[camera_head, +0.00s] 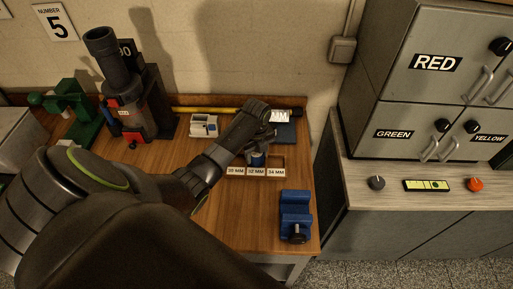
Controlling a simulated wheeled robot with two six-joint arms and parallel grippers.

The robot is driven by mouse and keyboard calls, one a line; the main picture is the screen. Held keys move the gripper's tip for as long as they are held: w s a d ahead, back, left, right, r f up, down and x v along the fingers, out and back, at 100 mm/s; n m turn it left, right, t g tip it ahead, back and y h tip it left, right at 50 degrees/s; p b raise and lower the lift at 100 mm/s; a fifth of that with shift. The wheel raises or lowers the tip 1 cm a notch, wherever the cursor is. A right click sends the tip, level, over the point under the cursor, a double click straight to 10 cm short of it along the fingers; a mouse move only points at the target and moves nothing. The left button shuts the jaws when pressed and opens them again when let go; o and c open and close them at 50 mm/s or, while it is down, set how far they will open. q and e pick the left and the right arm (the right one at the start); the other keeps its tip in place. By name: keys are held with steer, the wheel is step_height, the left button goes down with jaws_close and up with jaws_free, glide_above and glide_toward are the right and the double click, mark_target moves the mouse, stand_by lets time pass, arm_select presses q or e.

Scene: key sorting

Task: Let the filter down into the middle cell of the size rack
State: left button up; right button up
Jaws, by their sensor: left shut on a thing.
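The size rack (276,172) lies on the wooden workbench with three labels along its front, and the middle label seems to read 32 MM. My left gripper (258,148) is over the rack, its arm reaching in from the left. It is shut on the filter (258,160), a small dark bluish piece at the middle cell, just behind the middle label. The gripper hides the filter's top, and I cannot tell how deep the filter sits. The right cell looks empty; the left cell is partly hidden by my arm. My right gripper is out of view.
A blue vise (296,212) stands at the bench's front right. A dark microscope-like device (140,100), a green press (72,112) and a small white device (204,125) stand at the back. A yellow level (215,109) lies behind. Grey cabinets (425,70) rise at the right.

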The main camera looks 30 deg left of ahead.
mark_target(256, 152)
arm_select(q)
steer(key=shift+f+b, duration=0.3)
steer(key=shift+f, duration=0.3)
steer(key=o, duration=1.1)
steer(key=shift+r, duration=0.1)
step_height(256, 152, up, 12)
steer(key=shift+f, duration=0.2)
steer(key=shift+r+p, duration=2.8)
steer(key=shift+r, duration=0.05)
